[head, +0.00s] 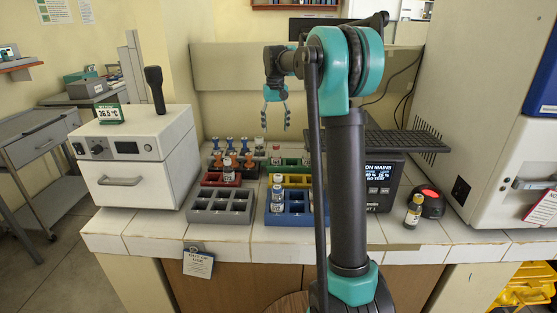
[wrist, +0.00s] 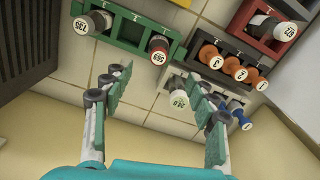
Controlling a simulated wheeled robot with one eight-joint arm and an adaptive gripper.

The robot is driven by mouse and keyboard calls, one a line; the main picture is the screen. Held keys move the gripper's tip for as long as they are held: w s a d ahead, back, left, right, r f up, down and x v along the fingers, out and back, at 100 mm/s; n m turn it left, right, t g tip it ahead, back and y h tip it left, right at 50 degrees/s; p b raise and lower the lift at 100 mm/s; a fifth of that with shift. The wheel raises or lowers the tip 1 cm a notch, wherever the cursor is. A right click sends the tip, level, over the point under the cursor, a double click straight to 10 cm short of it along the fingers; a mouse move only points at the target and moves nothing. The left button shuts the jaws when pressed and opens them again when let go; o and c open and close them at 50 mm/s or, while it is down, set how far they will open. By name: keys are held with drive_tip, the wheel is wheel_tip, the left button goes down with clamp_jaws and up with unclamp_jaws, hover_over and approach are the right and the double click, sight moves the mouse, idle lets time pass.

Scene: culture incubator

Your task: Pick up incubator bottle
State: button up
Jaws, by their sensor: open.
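My gripper (head: 275,126) is raised above the back of the bench, fingers spread and pointing down, with nothing between them. In the wrist view both fingers (wrist: 155,90) are apart. Other labelled bottles stand in the racks: one capped 569 (wrist: 159,47), one capped 735 (wrist: 96,23) and one capped 673 (wrist: 277,28). I cannot tell which of these is the incubator bottle. The small incubator (head: 135,155) reading 36.5 °C stands at the left, door shut.
Coloured racks fill the middle: grey (head: 220,206), blue (head: 293,220), red (head: 217,180). Orange- and blue-topped items stand beside the gripper's space. An amber bottle (head: 413,212) stands by a red button (head: 430,194) at right. A black display unit (head: 380,185) is behind my arm.

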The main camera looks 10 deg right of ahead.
sight(276, 156)
wheel_tip(276, 156, down, 14)
drive_tip(key=shift+d+r, duration=0.1)
drive_tip(key=shift+r, duration=0.1)
idle(0.4)
drive_tip(key=c, duration=1.2)
drive_tip(key=shift+r, duration=0.15)
drive_tip(key=shift+c, duration=0.2)
